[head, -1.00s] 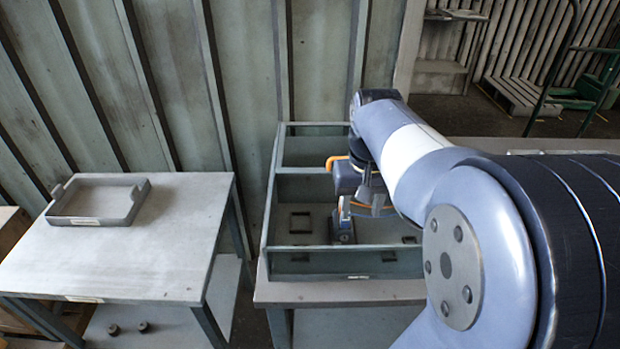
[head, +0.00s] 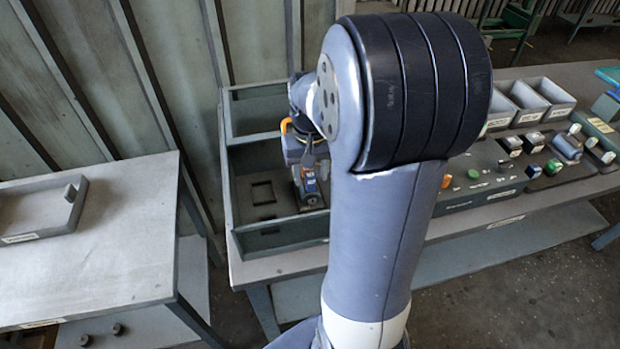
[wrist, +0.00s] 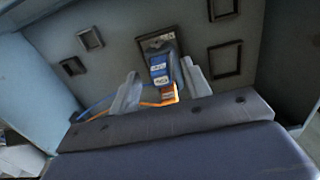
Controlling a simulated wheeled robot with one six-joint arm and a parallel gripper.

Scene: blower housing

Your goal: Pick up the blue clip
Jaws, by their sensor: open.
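The blue clip (wrist: 160,70), a small blue block with white labels and an orange end, shows in the wrist view in front of a dark square frame on the housing floor. My gripper (wrist: 160,87) is open, with one grey finger on each side of the clip. Whether the fingers touch it I cannot tell. In the head view my gripper (head: 308,172) is low inside the grey-green blower housing (head: 275,241), and my arm hides the housing's right side. A blue and orange cable loop (wrist: 100,113) passes by the fingers.
Several dark square frames (wrist: 225,60) lie on the housing floor, and walls and a divider surround it. A table with a grey tray (head: 35,208) stands left; bins (head: 520,100) stand right.

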